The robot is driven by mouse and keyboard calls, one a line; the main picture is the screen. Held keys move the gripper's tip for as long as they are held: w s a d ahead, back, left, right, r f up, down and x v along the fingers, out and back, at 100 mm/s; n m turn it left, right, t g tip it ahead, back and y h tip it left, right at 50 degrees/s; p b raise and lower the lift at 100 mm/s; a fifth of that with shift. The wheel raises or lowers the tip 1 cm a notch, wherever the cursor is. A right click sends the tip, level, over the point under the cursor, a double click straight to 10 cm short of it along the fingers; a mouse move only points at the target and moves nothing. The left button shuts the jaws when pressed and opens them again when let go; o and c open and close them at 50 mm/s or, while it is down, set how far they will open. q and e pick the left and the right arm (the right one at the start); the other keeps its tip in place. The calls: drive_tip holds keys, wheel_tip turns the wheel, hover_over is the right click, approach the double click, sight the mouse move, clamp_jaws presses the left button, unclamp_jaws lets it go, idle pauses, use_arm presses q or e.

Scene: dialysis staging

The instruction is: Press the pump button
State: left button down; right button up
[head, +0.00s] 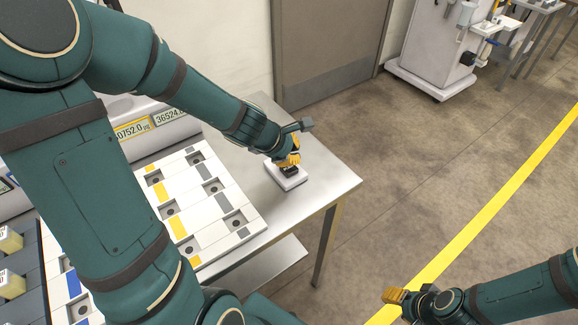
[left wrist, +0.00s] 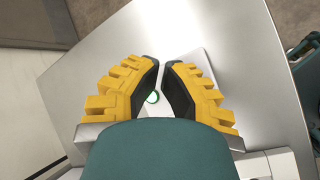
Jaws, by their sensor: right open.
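The pump button is a green-ringed round button (left wrist: 152,97) on a small white box (head: 287,180) near the right end of the metal table. The box also shows in the left wrist view (left wrist: 194,62), partly hidden by my fingers. My left gripper (head: 291,167) points down over the box, hiding the button in the head view. In the left wrist view its yellow fingers (left wrist: 164,64) lie either side of the button, tips close with a narrow gap. I cannot tell whether they touch the box. My right gripper (head: 394,297) is open, away from the table at lower right.
The metal table (head: 335,180) ends just right of the box. A white slotted tray (head: 215,205) and a display device (head: 150,120) stand left of it. A white machine (head: 430,50) stands at the back right. Open floor with a yellow line (head: 500,200) lies right.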

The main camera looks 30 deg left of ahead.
idle(0.3)
use_arm(q)
drive_tip(key=shift+f, duration=0.45)
drive_tip(key=shift+r, duration=0.1)
idle(0.3)
drive_tip(key=shift+r, duration=0.4)
wheel_tip(320, 180, up, 5)
drive_tip(key=p, duration=0.5)
drive_tip(key=shift+p, duration=0.3)
idle(0.3)
